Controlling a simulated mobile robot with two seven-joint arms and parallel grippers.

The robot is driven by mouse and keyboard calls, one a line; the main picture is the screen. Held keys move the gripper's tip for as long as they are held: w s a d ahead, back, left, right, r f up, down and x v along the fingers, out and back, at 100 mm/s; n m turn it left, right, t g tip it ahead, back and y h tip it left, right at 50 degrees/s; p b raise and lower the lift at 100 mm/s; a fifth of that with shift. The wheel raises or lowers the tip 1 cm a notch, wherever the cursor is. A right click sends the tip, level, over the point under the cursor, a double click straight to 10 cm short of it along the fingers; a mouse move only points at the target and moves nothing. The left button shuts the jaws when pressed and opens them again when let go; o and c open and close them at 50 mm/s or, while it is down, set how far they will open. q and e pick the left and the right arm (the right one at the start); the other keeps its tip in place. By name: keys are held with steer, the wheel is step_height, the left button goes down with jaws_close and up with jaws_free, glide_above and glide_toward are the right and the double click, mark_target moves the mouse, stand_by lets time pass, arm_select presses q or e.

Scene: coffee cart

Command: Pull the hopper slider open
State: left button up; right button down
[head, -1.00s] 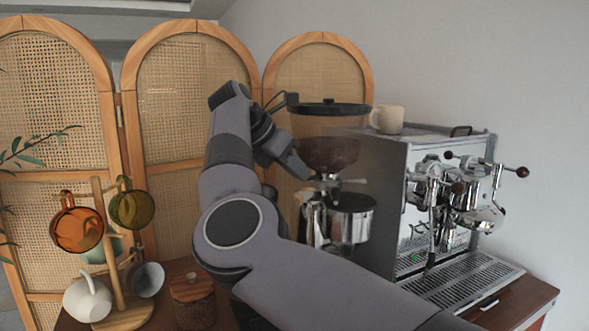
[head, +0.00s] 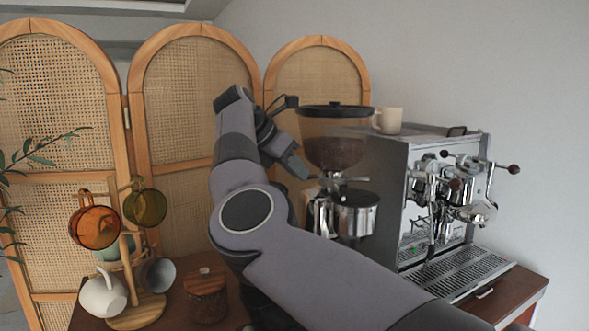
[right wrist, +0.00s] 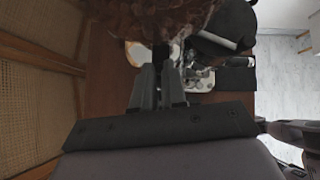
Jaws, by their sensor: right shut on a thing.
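The grinder's hopper (head: 335,152) is a clear, dark-lidded funnel of coffee beans standing left of the espresso machine; its beans also fill the top of the right wrist view (right wrist: 150,15). My right gripper (head: 303,172) is at the lower left of the hopper, by its neck. In the right wrist view its two fingers (right wrist: 160,70) are closed on a small dark tab, the hopper slider (right wrist: 160,54), just below the beans. How far the slider is out cannot be told. My left gripper is not in view.
The espresso machine (head: 440,200) stands right of the grinder (head: 355,215) with a cream cup (head: 388,120) on top. A wooden mug tree (head: 130,270) with several mugs and a lidded jar (head: 207,295) are at the left. A rattan screen (head: 190,100) stands behind.

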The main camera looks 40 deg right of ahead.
steer(key=shift+w+a, duration=0.1)
steer(key=shift+a, duration=0.1)
steer(key=c, duration=1.2)
jaws_free()
steer(key=shift+a, duration=0.1)
steer(key=shift+o, duration=0.2)
steer(key=shift+v, duration=3.55)
